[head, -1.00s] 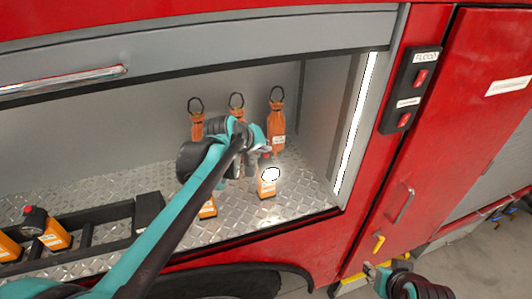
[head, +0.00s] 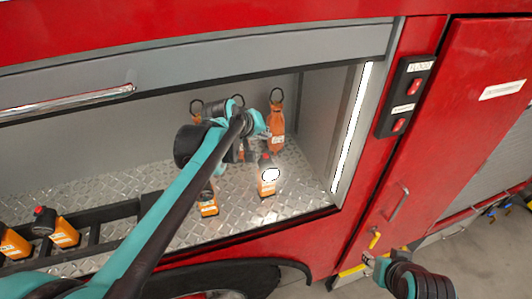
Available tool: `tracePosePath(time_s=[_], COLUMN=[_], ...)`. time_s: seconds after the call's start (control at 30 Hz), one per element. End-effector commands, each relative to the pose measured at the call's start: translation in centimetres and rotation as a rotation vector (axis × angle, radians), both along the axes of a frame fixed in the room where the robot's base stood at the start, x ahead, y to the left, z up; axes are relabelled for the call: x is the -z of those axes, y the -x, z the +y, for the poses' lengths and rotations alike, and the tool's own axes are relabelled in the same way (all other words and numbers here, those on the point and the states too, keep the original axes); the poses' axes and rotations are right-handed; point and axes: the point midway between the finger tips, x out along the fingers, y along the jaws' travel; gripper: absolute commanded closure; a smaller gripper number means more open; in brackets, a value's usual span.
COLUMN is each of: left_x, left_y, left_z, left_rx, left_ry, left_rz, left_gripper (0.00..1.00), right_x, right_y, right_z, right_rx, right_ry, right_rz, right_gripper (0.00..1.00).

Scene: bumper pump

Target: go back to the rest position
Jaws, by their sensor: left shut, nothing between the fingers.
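My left arm reaches from the lower left into the open truck compartment (head: 240,212). My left gripper (head: 266,137) is shut and empty. It hangs in front of the back wall, above a lit orange lamp (head: 267,187) and beside an orange hanging bag (head: 276,133). It appears apart from the lamp. My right gripper (head: 369,262) is low at the right, outside the compartment, near the truck's lower edge; its fingers are too small to tell open from shut.
Another orange lamp (head: 208,208) stands left of the lit one, partly behind my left arm. More orange lamps (head: 64,232) sit by a black rack (head: 105,212) at the left.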

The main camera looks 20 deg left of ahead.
Motion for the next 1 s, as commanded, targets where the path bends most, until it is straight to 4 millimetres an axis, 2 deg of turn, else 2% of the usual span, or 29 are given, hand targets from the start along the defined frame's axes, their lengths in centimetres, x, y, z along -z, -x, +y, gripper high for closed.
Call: tracePosePath(time_s=[0.23, 0.37, 0.47, 0.6, 0.7, 0.8, 1.0], left_x=[0.0, 0.4, 1.4, 4.0, 6.1, 8.1, 12.1], left_y=[0.1, 2.1, 6.0, 13.1, 17.0, 20.3, 25.5], left_z=[0.0, -0.3, -0.8, -1.1, -0.9, -0.7, 0.0], left_rx=[0.001, 0.025, 0.076, 0.168, 0.225, 0.273, 0.356], left_ry=[-0.002, -0.037, -0.111, -0.25, -0.336, -0.405, -0.531], left_rz=[0.0, 0.007, 0.02, 0.046, 0.062, 0.078, 0.105], left_gripper=[1.0, 1.0, 1.0, 1.0, 1.0, 1.0, 1.0], right_x=[0.0, 0.0, 0.0, 0.0, 0.0, 0.0, 0.0], right_y=[0.0, 0.0, 0.0, 0.0, 0.0, 0.0, 0.0], right_z=[0.0, 0.0, 0.0, 0.0, 0.0, 0.0, 0.0], right_rx=[0.0, 0.0, 0.0, 0.0, 0.0, 0.0, 0.0], right_ry=[0.0, 0.0, 0.0, 0.0, 0.0, 0.0, 0.0], right_rz=[0.0, 0.0, 0.0, 0.0, 0.0, 0.0, 0.0], right_gripper=[0.6, 0.6, 0.6, 0.6, 0.6, 0.6, 0.6])
